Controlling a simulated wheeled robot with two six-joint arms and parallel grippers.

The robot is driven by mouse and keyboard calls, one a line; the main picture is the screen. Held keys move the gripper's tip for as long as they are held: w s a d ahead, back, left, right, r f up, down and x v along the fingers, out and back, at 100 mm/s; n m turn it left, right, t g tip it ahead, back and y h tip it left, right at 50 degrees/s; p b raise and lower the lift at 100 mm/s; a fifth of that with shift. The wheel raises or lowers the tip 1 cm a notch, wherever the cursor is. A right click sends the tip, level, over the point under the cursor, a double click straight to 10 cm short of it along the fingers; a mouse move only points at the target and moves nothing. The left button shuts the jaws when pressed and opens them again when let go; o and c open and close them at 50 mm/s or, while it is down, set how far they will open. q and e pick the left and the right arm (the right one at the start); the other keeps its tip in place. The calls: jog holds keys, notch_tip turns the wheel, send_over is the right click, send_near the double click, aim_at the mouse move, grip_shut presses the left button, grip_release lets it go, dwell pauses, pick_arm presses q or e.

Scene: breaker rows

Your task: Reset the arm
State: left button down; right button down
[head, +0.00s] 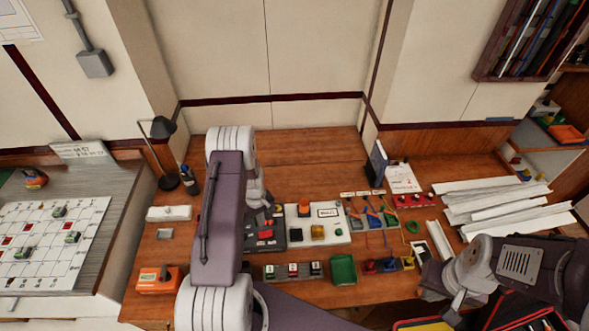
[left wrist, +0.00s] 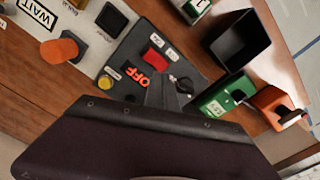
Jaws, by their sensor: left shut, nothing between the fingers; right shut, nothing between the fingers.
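My left arm rises in front of the table in the head view and bends down over a dark control box (head: 270,240). My left gripper (left wrist: 165,92) is shut and empty above that box, its fingertips in front of the box's face in the left wrist view. In the head view the left arm partly hides the box. My right gripper (head: 434,280) is shut and empty at the table's right front.
A white board (head: 330,232) with an orange button (head: 305,207) lies right of the box. A green tray (head: 343,269), a switch strip (head: 293,270) and an orange box (head: 158,280) lie at the front. A lamp (head: 160,150) stands back left. The table's back middle is clear.

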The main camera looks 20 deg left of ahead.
pick_arm(q)
jog(key=w+d+r+m+t+b, duration=0.1)
jog(key=w+d+r+t+b, duration=0.15)
jog(key=w+b, duration=0.35)
jog(key=w+d+r+m+b, duration=0.1)
jog(key=d+r+m+b, duration=0.2)
jog(key=d+r, duration=0.4)
jog(key=s+d+r+m+b, duration=0.3)
jog(key=s+d, duration=0.3)
jog(key=s, duration=0.1)
jog(key=s+d+f+m+g, duration=0.1)
jog(key=s+m, duration=0.3)
jog(key=s, duration=0.8)
jog(key=shift+s+d+f+m, duration=0.3)
jog(key=shift+s, duration=0.05)
